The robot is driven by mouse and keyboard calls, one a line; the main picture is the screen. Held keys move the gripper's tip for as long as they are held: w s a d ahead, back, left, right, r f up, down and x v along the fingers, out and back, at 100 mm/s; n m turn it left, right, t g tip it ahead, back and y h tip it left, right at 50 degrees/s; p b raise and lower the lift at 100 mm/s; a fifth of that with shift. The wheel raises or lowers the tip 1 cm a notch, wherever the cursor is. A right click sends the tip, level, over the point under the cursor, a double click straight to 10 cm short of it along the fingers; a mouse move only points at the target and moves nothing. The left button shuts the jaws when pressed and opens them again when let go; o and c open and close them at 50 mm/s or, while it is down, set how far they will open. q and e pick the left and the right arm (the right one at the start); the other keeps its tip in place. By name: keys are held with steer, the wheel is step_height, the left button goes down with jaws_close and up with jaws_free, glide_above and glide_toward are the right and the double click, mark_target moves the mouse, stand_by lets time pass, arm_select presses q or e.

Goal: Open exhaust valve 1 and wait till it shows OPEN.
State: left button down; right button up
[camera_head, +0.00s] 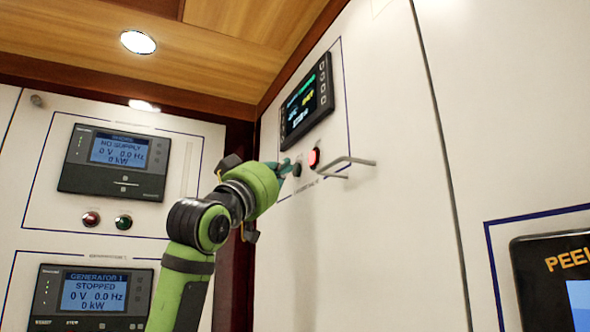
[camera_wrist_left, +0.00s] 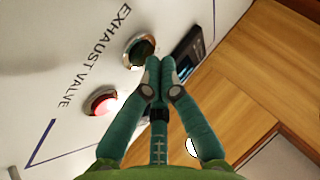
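The exhaust valve panel is on the white wall. Its label (camera_wrist_left: 95,55) reads EXHAUST VALVE in the left wrist view; I see no number. A dark green-black button (camera_wrist_left: 139,50) is unlit, and a red button (camera_wrist_left: 103,102) glows. In the head view the red button (camera_head: 314,158) is right of the dark button (camera_head: 297,169). The display (camera_head: 307,100) above shows green and yellow text too blurred to read. My left gripper (camera_wrist_left: 161,68) is shut and empty, its fingertips together close to the dark button. I cannot tell whether they touch it. My right gripper is not in view.
A metal handle (camera_head: 346,165) sticks out just right of the red button. On the left wall are a NO SUPPLY display (camera_head: 118,150) and a GENERATOR 1 display (camera_head: 92,290) reading STOPPED. Another screen (camera_head: 560,280) is at the lower right.

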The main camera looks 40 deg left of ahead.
arm_select(q)
steer(key=shift+w+d, duration=0.2)
steer(key=shift+w, duration=0.15)
stand_by(0.6)
steer(key=shift+s, duration=0.1)
steer(key=shift+s+a, duration=0.3)
steer(key=shift+s, duration=0.25)
steer(key=shift+s, duration=0.1)
steer(key=s+a, duration=0.1)
steer(key=s, duration=0.1)
steer(key=s+a, duration=0.1)
steer(key=s, duration=0.1)
steer(key=shift+s+a+b, duration=0.15)
steer(key=shift+a+b, duration=0.05)
steer(key=shift+b, duration=0.2)
stand_by(0.3)
steer(key=shift+f, duration=0.1)
stand_by(0.5)
